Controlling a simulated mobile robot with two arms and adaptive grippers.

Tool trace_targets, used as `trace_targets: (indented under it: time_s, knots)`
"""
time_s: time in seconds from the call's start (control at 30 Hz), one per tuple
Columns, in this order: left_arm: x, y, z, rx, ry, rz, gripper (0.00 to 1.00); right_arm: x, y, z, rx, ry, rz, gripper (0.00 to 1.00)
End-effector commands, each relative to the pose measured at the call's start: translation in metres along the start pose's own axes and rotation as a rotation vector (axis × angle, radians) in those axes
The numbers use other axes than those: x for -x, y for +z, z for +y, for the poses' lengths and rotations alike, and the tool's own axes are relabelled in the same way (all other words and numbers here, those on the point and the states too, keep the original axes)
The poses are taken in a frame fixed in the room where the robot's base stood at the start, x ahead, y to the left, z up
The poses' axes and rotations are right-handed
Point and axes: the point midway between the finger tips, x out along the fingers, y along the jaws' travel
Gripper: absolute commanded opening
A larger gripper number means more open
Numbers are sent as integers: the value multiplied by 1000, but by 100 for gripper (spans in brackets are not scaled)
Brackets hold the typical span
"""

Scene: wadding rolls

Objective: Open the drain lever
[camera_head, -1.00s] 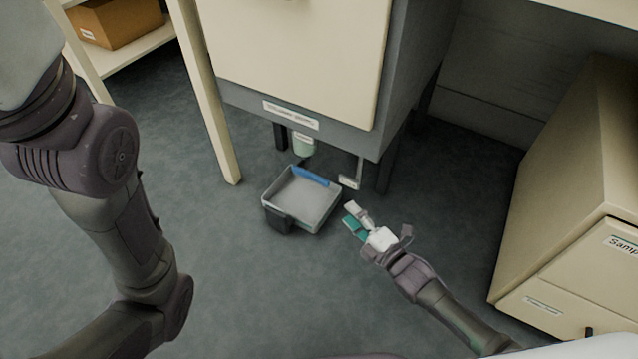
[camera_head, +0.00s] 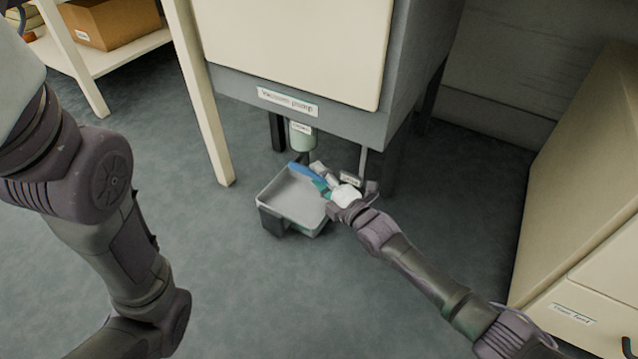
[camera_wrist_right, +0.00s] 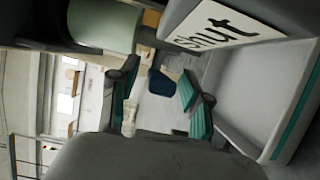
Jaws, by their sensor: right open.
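A pale green cylinder (camera_head: 302,136) with a small label hangs under the cabinet marked as a vacuum pump. A blue bar (camera_head: 305,173) below it, at the tray's back edge, may be the drain lever; I cannot tell what it is fixed to. A white "Shut" sign (camera_wrist_right: 225,25) fills the top of the right wrist view. My right gripper (camera_head: 322,178) is open beside the bar, its teal-padded fingers apart. In the wrist view a dark blue piece (camera_wrist_right: 160,82) shows between the fingers (camera_wrist_right: 160,100); contact is unclear. My left arm shows at left, its gripper out of frame.
A grey tray (camera_head: 292,215) stands on the floor below the cylinder, close to my right gripper. The pump cabinet (camera_head: 290,45) overhangs it. A pale table leg (camera_head: 205,110) stands to the left and a beige drawer cabinet (camera_head: 575,190) to the right. The front floor is open.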

Motion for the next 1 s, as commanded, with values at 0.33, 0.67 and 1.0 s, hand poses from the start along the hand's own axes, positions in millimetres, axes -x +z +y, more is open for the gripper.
trace_targets:
  time_s: [0.33, 0.67, 1.0]
  knots:
    - [2, -1, 0, 0, 0, 0, 99, -4, 0, 1, -1, -1, 0, 46]
    - [2, 0, 0, 0, 0, -1, 99, -3, 0, 0, 0, -1, 0, 0]
    - [-6, 3, -1, 0, 0, -2, 99, -4, 0, 5, 5, -13, 1, 0]
